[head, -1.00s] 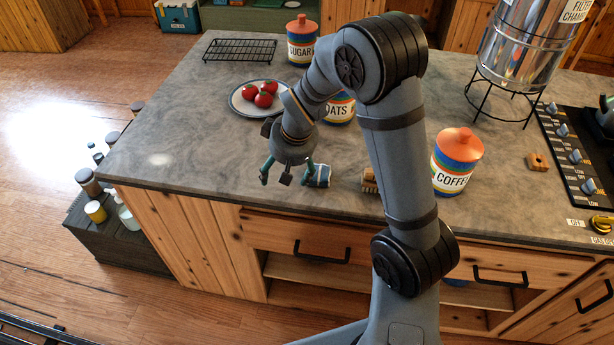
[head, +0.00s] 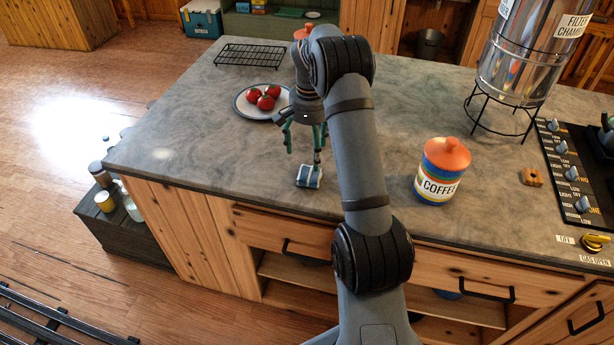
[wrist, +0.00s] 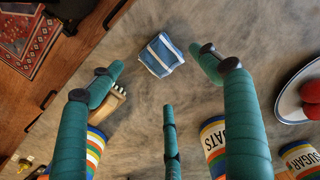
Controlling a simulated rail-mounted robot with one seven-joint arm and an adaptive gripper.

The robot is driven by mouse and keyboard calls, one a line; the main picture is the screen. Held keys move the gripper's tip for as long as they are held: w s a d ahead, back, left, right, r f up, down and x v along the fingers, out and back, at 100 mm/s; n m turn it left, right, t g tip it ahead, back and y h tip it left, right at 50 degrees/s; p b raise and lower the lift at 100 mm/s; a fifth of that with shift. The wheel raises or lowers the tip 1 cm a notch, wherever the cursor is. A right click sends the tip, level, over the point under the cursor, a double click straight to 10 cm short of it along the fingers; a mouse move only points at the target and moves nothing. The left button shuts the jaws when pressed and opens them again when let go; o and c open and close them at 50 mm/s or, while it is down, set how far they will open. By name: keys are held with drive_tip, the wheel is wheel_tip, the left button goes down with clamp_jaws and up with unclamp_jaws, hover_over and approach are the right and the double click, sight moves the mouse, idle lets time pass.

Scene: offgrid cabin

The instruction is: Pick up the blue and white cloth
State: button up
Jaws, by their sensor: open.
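The blue and white cloth (head: 309,176) lies folded on the grey counter (head: 225,165), near its front edge. In the wrist view the cloth (wrist: 161,55) is at the top middle, in the gap between two teal fingertips. My gripper (head: 305,146) points down above and slightly behind the cloth, with its fingers spread and nothing held. The wrist view shows the gripper (wrist: 166,75) with a third finger at the lower middle, apart from the cloth. The cloth is mostly unhidden.
A wooden brush (wrist: 108,103) lies near the cloth. The oats canister (wrist: 214,135) and sugar canister (wrist: 303,158) stand nearby. A plate (head: 243,106) of red tomatoes is behind left. The coffee canister (head: 442,171) stands right of my arm. The counter left of the cloth is clear.

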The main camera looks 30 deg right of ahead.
sight(309, 172)
wheel_tip(309, 172, down, 4)
drive_tip(key=shift+r+p, duration=0.25)
drive_tip(key=shift+p, duration=0.05)
drive_tip(key=shift+w+f+p, duration=0.15)
drive_tip(key=shift+f+p, duration=1.25)
drive_tip(key=shift+f, duration=1.45)
drive_tip(key=shift+c, duration=1.2)
drive_tip(key=c, duration=0.7)
drive_tip(key=shift+c, duration=0.2)
